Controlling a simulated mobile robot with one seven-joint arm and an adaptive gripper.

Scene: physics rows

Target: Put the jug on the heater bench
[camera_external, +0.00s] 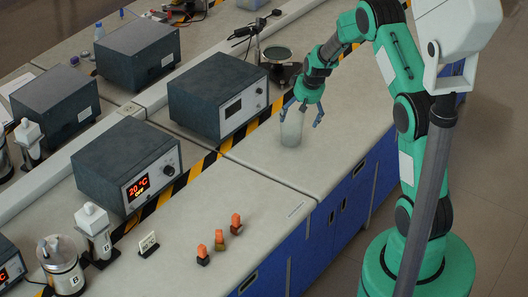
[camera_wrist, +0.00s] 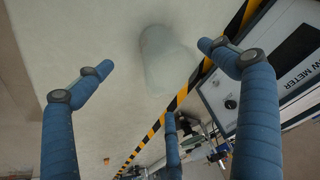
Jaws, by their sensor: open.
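The jug (camera_external: 291,130) is a pale, translucent vessel standing upright on the right-hand bench section. In the wrist view the jug (camera_wrist: 166,66) shows between and beyond my spread blue fingers. My gripper (camera_external: 302,112) is open and empty, over and close around the jug's top; I cannot tell whether any finger touches it. The gripper's fingers also show in the wrist view (camera_wrist: 156,58). The heater (camera_external: 128,165), a dark box with a red "20 °C" display, stands on the bench section (camera_external: 205,205) to the left, across a seam from the jug.
A dark flow meter box (camera_external: 218,92) stands behind and left of the jug, also in the wrist view (camera_wrist: 285,65). Several orange-topped blocks (camera_external: 219,240) and a small sign (camera_external: 148,244) sit on the left section. Bare bench top lies between the blocks and jug.

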